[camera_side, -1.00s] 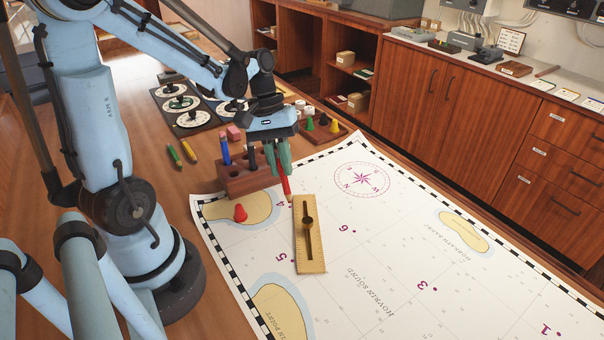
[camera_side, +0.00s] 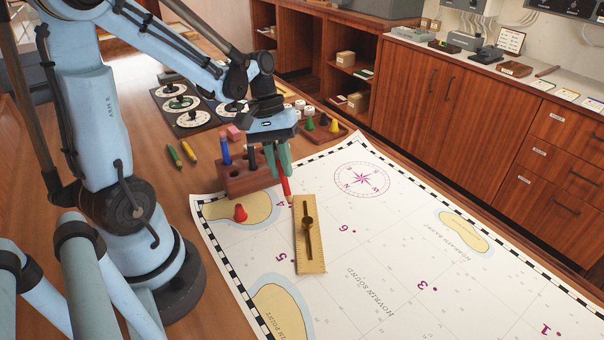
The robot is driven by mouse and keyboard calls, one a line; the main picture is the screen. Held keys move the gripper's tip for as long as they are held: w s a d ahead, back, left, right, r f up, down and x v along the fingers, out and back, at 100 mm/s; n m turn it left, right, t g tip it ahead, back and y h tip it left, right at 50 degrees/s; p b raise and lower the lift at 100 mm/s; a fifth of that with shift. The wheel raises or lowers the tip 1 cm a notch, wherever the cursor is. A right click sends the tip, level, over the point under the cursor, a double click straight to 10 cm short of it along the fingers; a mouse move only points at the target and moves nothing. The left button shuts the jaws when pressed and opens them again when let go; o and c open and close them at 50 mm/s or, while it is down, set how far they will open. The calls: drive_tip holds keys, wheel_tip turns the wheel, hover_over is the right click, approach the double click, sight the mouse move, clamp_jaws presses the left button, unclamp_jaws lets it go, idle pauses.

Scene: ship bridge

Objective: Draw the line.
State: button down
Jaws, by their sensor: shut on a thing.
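My gripper (camera_side: 277,158) is shut on a red pencil (camera_side: 286,187) and holds it close to upright. The pencil's lower end is at the chart, beside the upper left end of a yellow ruler (camera_side: 309,255). I cannot tell if the tip touches the paper. No drawn line is clear to me.
A wooden pencil block (camera_side: 245,180) with a blue pencil stands just left of my gripper. Green and yellow pencils (camera_side: 189,152) lie on the table. A tray of coloured pieces (camera_side: 323,126) is behind. The chart's right side is clear.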

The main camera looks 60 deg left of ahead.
drive_tip(key=shift+f, duration=0.55)
idle(1.6)
drive_tip(key=shift+d, duration=0.1)
idle(0.6)
drive_tip(key=shift+s+d, duration=0.25)
drive_tip(key=shift+d, duration=0.1)
drive_tip(key=shift+d, duration=0.1)
drive_tip(key=shift+s+d, duration=0.3)
drive_tip(key=shift+d, duration=0.1)
idle(0.5)
drive_tip(key=shift+s+d, duration=0.25)
drive_tip(key=shift+d, duration=0.2)
drive_tip(key=shift+s+d, duration=0.1)
drive_tip(key=shift+d, duration=0.05)
drive_tip(key=shift+s+d, duration=0.15)
drive_tip(key=shift+d, duration=0.15)
